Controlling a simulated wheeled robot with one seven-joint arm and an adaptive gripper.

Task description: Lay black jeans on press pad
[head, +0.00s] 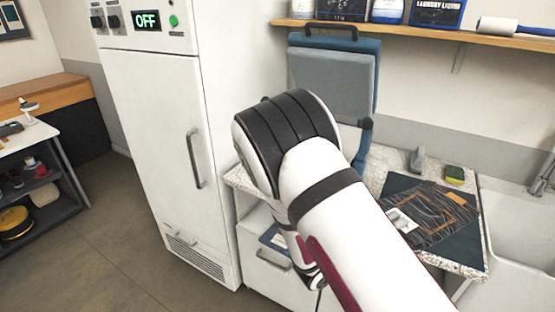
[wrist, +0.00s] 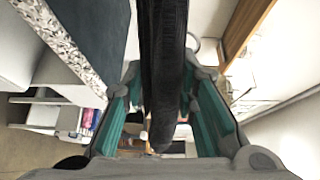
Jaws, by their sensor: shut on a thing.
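A dark, ribbed cloth (wrist: 165,65), which looks like the black jeans, hangs as a narrow fold between the teal-padded fingers of my gripper (wrist: 163,115) in the wrist view. My gripper is shut on it. In the head view my arm hides the gripper and the held cloth. The clothes press stands on the counter with its blue-grey lid (head: 335,80) raised; my arm covers its lower part, so I cannot see the press pad there. A dark blue flat surface (wrist: 95,25) lies left of the cloth in the wrist view; I cannot tell whether it is the pad.
A tall white cabinet (head: 155,130) stands left. A wooden shelf (head: 420,34) overhangs behind.

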